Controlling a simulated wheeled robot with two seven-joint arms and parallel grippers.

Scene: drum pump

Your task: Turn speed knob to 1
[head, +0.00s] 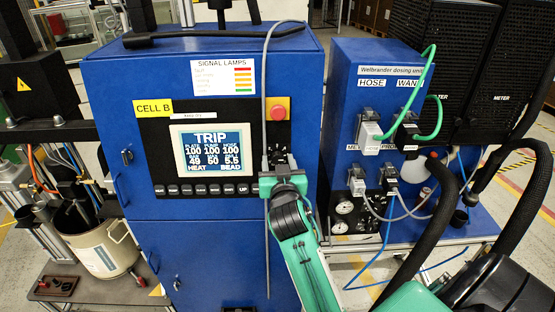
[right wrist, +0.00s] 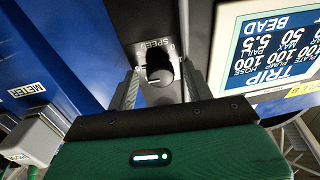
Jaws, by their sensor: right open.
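The black speed knob (right wrist: 159,68) sits on the dark panel under the label SPEED in the right wrist view, which shows the panel upside down. A small white mark shows on the knob, but I cannot read its setting. My right gripper (right wrist: 159,88) is open, with one finger on each side of the knob; I cannot tell whether they touch it. In the head view my right gripper (head: 281,162) is at the panel's right part and largely hides the knob. My left gripper is not in view.
A screen (head: 211,150) reading TRIP is left of the gripper, with a row of buttons (head: 201,190) below. A red stop button (head: 277,112) is just above. A grey cable hangs down close to the gripper. A blue dosing unit (head: 345,75) with hoses stands at right.

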